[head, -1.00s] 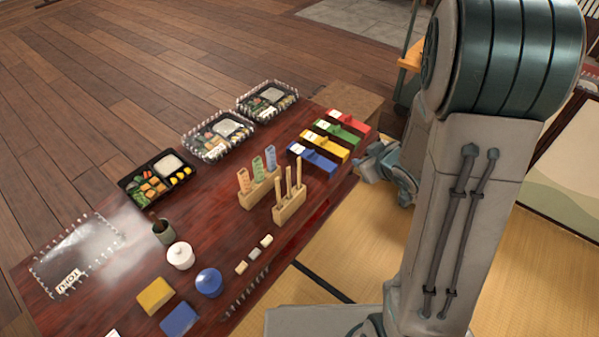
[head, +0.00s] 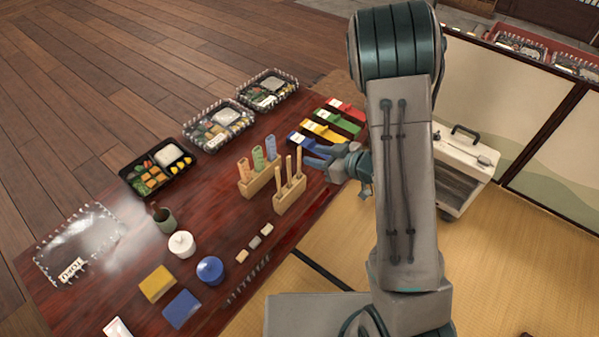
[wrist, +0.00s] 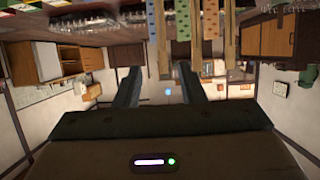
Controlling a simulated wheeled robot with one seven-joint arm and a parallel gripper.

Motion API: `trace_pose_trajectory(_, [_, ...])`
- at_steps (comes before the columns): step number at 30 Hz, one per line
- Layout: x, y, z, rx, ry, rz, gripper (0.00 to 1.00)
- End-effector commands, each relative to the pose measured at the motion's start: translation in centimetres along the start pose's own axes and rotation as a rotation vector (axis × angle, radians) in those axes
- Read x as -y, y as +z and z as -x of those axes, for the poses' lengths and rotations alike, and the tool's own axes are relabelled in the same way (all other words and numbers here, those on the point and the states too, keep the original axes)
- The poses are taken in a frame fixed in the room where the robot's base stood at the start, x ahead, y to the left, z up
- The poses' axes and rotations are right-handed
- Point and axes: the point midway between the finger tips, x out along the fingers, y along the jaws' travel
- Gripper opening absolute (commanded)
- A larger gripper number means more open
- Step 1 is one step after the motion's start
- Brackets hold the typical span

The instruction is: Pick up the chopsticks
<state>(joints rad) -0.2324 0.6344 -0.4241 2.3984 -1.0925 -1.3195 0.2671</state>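Plain tan sticks that look like the chopsticks (head: 289,170) stand upright in a wooden block holder (head: 290,204) on the dark red table. Patterned orange, green and blue slips (head: 257,160) stand in a second block behind. My gripper (head: 312,153) is just right of the sticks, near their top height, with its fingers pointing left. In the wrist view, which looks upside down, the fingers (wrist: 158,68) are apart with nothing gripped. One tan stick (wrist: 163,50) shows between the fingertips; I cannot tell how far ahead it is.
Red, green, yellow and blue boxes (head: 324,131) lie close behind my gripper. Bento trays (head: 160,172) line the far table edge. A brown cup (head: 165,220), white pot (head: 181,244) and blue pot (head: 210,270) stand at the left. The tatami to the right has free room.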

Motion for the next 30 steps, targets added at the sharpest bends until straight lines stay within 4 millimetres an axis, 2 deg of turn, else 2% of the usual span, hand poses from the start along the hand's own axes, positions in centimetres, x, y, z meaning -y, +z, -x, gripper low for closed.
trace_pose_trajectory(1, [0.0, 0.1, -0.7, 0.000, -0.001, 0.002, 0.36])
trace_pose_trajectory(8, [0.1, 0.1, -2.0, 0.000, 0.001, 0.000, 0.36])
trace_pose_trajectory(18, [0.5, 0.2, -6.0, 0.001, -0.001, 0.002, 0.36])
trace_pose_trajectory(28, [0.4, -0.1, -6.7, -0.001, 0.002, 0.000, 0.36])
trace_pose_trajectory(29, [0.4, -0.1, -6.7, -0.001, 0.002, 0.000, 0.34])
trace_pose_trajectory(30, [0.4, -0.1, -6.7, -0.001, 0.002, 0.000, 0.22])
